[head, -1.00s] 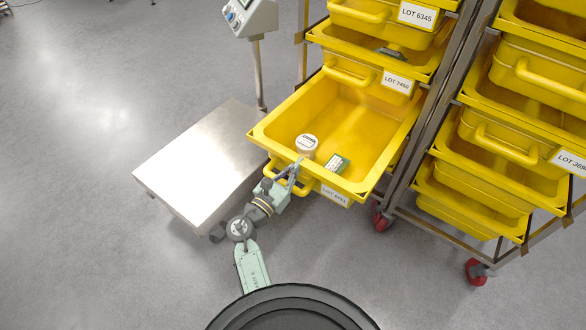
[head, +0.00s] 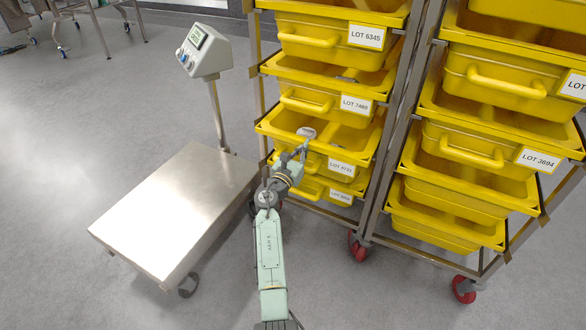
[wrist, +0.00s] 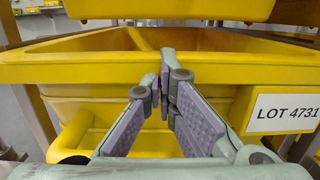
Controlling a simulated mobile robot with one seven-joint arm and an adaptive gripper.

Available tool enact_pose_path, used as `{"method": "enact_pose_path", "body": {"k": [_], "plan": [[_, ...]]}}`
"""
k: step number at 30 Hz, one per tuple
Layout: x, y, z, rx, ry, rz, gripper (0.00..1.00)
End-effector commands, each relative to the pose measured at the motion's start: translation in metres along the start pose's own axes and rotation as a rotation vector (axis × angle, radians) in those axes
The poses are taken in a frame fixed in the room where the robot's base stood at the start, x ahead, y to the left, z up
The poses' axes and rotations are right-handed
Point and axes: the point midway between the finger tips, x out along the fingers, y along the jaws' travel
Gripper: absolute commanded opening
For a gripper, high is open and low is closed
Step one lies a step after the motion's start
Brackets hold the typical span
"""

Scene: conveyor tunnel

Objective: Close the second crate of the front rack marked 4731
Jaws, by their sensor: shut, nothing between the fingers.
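The yellow crate marked LOT 4731 (head: 355,150) sits in the left rack, second from the bottom. A white-lidded jar (head: 306,132) shows inside near the front; the rest of the inside is mostly hidden. My gripper (wrist: 163,62) is shut and empty, its fingertips at the middle of the front rim, above the handle (wrist: 72,138). I cannot tell whether they touch the rim.
A steel platform scale (head: 175,210) with a display post (head: 205,52) stands left of the rack, close to my arm. A second rack of yellow crates (head: 500,85) stands to the right. Red casters (head: 358,247) are at the rack's foot. The floor in front is clear.

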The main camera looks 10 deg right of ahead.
Motion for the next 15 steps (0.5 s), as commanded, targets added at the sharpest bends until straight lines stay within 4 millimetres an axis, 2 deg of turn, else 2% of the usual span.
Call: {"method": "enact_pose_path", "body": {"k": [1,6,15], "plan": [[0.012,-0.001,-0.006,0.001,-0.001,-0.003,0.0],[0.039,0.0,-0.009,0.0,0.0,-0.001,0.0],[0.06,0.0,-0.01,0.0,0.001,0.0,0.0]]}}
